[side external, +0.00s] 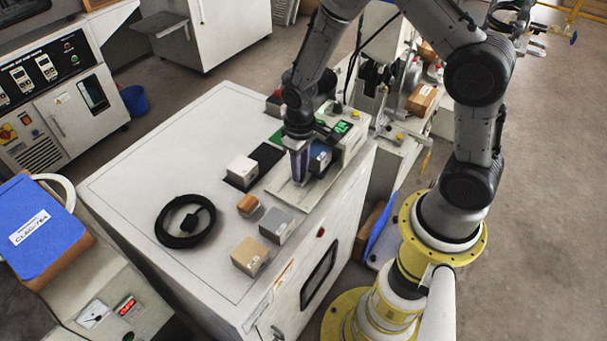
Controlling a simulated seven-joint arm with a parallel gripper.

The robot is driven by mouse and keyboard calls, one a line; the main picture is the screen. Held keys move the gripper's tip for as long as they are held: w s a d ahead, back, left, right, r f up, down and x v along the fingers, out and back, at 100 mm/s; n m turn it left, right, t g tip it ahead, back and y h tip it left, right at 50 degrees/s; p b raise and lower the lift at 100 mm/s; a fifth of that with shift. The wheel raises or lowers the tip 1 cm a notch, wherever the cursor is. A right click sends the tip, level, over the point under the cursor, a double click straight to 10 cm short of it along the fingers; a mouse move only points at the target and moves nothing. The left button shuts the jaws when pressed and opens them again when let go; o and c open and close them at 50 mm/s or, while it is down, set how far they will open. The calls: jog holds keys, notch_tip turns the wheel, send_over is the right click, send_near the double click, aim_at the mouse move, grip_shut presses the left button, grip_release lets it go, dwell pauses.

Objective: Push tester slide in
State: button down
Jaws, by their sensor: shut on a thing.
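The tester (351,140) is a pale machine with a green-lit display at the right of the white cabinet top. Its slide (285,195) is a light grey flat plate that sticks out toward the front left. A blue block (320,153) sits at the tester, just right of my gripper. My gripper (299,178) points down over the slide, with its purple fingers low at the plate. It is shut on a part of the slide; the fingers hide the gripped part.
On the cabinet top (140,180) are a white block (242,169) on a black patch, a small brown block (248,205), a grey block (276,226), a tan block (249,256) and a black cable coil (171,236). The cabinet's left part is clear.

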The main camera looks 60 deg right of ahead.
aim_at(316, 150)
jog(key=shift+d, duration=0.9)
jog(key=shift+d+r, duration=0.1)
jog(key=shift+d, duration=2.75)
jog(key=c, duration=0.7)
grip_release()
jog(key=shift+o, duration=0.2)
jog(key=shift+w+d+r, duration=0.1)
jog(key=shift+r, duration=3)
jog(key=shift+f, duration=0.1)
